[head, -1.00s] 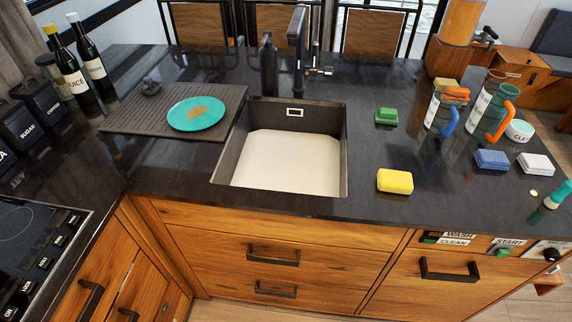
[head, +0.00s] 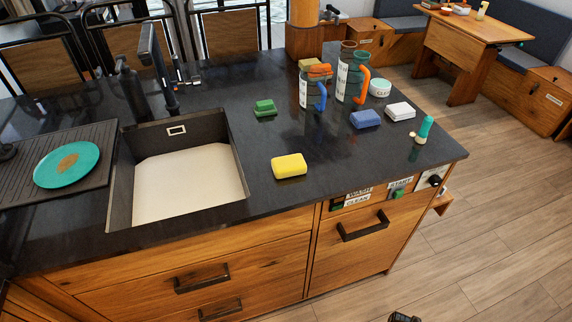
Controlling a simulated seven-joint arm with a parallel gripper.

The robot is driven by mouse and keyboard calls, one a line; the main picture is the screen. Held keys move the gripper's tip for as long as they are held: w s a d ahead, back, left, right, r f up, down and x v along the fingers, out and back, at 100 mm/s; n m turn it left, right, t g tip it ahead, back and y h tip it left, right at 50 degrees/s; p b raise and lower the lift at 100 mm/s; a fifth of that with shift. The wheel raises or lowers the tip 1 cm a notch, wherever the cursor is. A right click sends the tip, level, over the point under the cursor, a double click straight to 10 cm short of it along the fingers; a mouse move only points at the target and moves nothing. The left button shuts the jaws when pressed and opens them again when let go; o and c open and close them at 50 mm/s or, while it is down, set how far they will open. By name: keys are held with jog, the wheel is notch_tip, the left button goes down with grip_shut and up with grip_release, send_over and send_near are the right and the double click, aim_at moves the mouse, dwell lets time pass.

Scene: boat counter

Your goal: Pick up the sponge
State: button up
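A yellow sponge (head: 289,166) lies flat on the dark counter, just right of the sink, near the front edge. Other sponge-like blocks lie further back: a green one (head: 265,108), a blue one (head: 365,119) and a white one (head: 400,111). A small dark piece, probably part of my gripper (head: 404,317), shows at the bottom edge of the head view. It is low in front of the cabinets, well away from the sponges. Its fingers cannot be made out.
The sink (head: 190,180) is left of the yellow sponge. Two bottles with blue (head: 321,97) and orange (head: 361,84) handles stand behind it. A teal-handled brush (head: 424,130) stands near the right edge. A teal plate (head: 66,165) lies on the drainboard at left. The counter around the yellow sponge is clear.

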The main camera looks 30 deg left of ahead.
dwell(0.4)
jog(key=o, duration=1.1)
